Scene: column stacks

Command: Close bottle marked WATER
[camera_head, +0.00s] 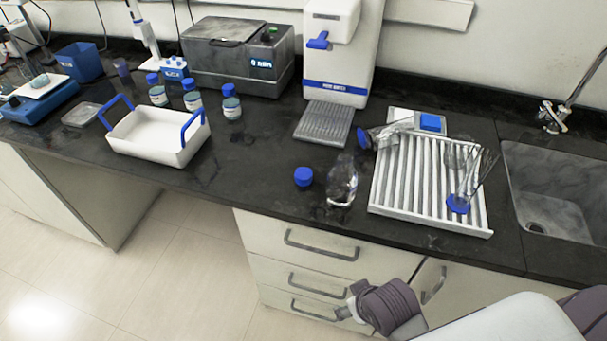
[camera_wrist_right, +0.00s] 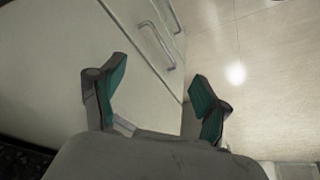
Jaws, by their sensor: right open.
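A clear, open bottle (camera_head: 341,182) stands near the front edge of the dark counter in the head view; I cannot read any mark on it. A loose blue cap (camera_head: 303,176) lies on the counter just left of it, apart from the bottle. My right gripper (camera_wrist_right: 158,90) is open and empty, with drawer fronts and floor beyond its fingers in the right wrist view. My right arm shows low in the head view, below the counter edge and in front of the drawers. My left gripper is not in view.
A white ribbed drying rack (camera_head: 395,185) with glassware stands right of the bottle, then a sink (camera_head: 565,185). A white tray with blue handles (camera_head: 150,140) and several blue-capped bottles (camera_head: 231,105) stand left. A water dispenser (camera_head: 340,60) is behind. Counter left of the cap is clear.

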